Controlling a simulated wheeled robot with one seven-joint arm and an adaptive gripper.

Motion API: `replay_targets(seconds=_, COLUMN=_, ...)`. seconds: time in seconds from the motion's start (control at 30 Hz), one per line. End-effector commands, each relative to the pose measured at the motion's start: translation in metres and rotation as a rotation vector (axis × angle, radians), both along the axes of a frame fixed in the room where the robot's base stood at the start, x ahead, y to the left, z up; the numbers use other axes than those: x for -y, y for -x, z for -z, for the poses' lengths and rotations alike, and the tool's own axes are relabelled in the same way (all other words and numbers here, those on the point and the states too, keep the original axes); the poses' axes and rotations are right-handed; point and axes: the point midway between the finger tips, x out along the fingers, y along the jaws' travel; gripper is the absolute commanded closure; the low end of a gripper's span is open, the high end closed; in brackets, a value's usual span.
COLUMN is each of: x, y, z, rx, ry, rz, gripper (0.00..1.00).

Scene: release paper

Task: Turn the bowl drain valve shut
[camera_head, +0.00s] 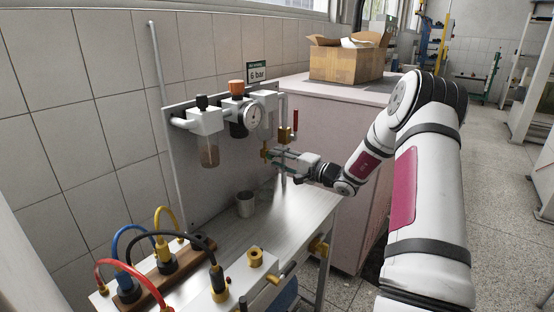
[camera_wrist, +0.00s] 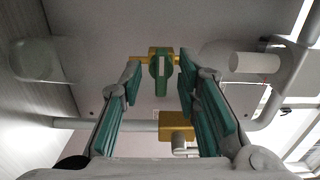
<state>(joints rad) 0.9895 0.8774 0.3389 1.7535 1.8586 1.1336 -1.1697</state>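A small brass valve (camera_head: 264,153) sits low on the wall-mounted air unit, just in front of my gripper's tips. In the wrist view, a valve with a yellow body and green handle (camera_wrist: 161,75) lies between and beyond my fingertips; the handle runs down the picture from the body. I take these to be the same drain valve. My gripper (camera_head: 275,158) reaches in from the right in the head view. Its green-padded fingers (camera_wrist: 157,88) stand open on either side of the handle, with visible gaps. Whether the fingertips overlap the handle in depth is unclear.
A red-handled brass valve (camera_head: 287,134) is close above my gripper. A clear bowl (camera_head: 208,152) and gauge (camera_head: 252,114) are to the left. A metal cup (camera_head: 245,204) stands on the bench (camera_head: 284,226); coloured hoses (camera_head: 130,240) are at front left.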

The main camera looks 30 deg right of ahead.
Motion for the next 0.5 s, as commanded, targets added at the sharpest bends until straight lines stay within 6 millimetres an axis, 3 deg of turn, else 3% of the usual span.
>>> replay_targets(seconds=0.5, x=0.033, y=0.089, z=0.0, rx=-0.001, ry=0.0, rz=0.003, gripper=0.7)
